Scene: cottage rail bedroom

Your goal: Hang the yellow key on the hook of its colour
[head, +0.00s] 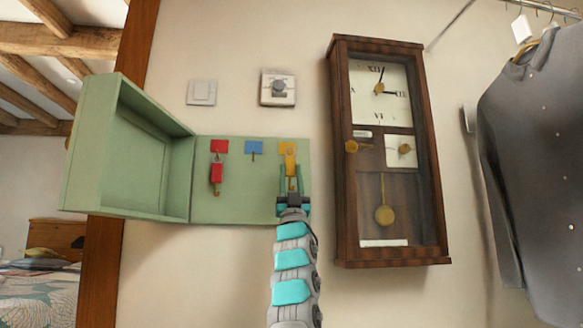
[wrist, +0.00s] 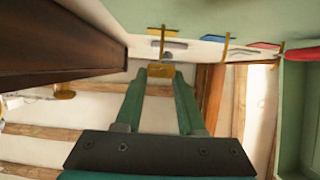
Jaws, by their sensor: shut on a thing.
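The yellow key (head: 290,162) is held upright in front of the yellow tag (head: 284,147) at the right end of the green key cabinet's back panel (head: 235,205). My gripper (head: 291,186) is shut on the key's lower part, with its arm reaching up from below. In the wrist view the key (wrist: 160,71) sits between the fingertips, close to a brass hook (wrist: 162,38). I cannot tell whether the key's hole is around the hook or only in front of it.
A red key (head: 216,173) hangs below the red tag (head: 219,146). The blue tag's hook (head: 254,157) is empty. The cabinet's open door (head: 125,150) stands at the left. A wall clock (head: 341,200) is close at the right, with a grey shirt (head: 525,150) beyond.

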